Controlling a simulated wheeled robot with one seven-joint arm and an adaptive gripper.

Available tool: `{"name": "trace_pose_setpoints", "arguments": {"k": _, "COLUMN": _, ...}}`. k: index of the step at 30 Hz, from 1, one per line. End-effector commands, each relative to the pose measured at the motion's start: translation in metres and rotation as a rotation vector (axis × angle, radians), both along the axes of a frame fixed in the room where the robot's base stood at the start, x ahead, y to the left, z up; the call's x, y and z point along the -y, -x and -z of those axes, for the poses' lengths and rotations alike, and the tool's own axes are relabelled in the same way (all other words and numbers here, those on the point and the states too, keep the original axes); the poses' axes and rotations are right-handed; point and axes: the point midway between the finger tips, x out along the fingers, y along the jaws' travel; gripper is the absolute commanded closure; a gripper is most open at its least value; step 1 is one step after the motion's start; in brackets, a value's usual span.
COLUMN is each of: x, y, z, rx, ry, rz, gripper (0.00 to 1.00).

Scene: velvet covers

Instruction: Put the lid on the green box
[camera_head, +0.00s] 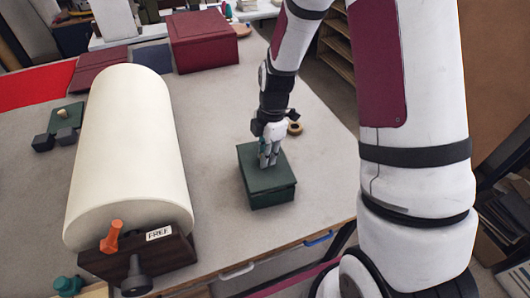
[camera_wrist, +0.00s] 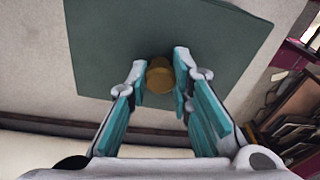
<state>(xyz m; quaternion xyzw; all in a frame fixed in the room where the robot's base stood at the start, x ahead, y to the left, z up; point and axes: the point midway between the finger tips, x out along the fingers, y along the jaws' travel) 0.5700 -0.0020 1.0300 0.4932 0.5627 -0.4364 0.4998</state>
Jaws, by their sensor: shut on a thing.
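The green box (camera_head: 273,200) stands on the grey table, right of the big cream roll. Its dark green lid (camera_head: 262,180) is over its top, and a seam shows between them; I cannot tell if the lid sits fully flush. My gripper (camera_head: 268,160) points down at the middle of the lid. In the wrist view, the square lid (camera_wrist: 105,40) has a round brass knob (camera_wrist: 160,78), and my gripper (camera_wrist: 161,80) is shut on it, one finger each side. The box body is hidden under the lid in that view.
A large cream roll (camera_head: 125,140) on a dark stand lies to the left. A dark red box (camera_head: 203,40) stands behind. A small green plate with a knob (camera_head: 66,118) and dark blocks lie far left. A small ring (camera_head: 295,128) lies behind the green box.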

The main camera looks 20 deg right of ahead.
Motion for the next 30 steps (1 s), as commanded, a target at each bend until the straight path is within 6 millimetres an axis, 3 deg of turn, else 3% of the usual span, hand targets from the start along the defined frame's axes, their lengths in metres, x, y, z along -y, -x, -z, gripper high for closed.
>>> {"name": "trace_pose_setpoints", "arguments": {"k": 27, "x": 0.0, "y": 0.0, "z": 0.017, "rx": 0.0, "ry": 0.0, "rz": 0.0, "gripper": 1.0}}
{"name": "trace_pose_setpoints", "arguments": {"k": 28, "x": 0.0, "y": 0.0, "z": 0.017, "rx": 0.0, "ry": 0.0, "rz": -0.001, "gripper": 0.78}}
{"name": "trace_pose_setpoints", "arguments": {"k": 30, "x": 0.0, "y": 0.0, "z": 0.017, "rx": 0.0, "ry": 0.0, "rz": -0.001, "gripper": 0.62}}
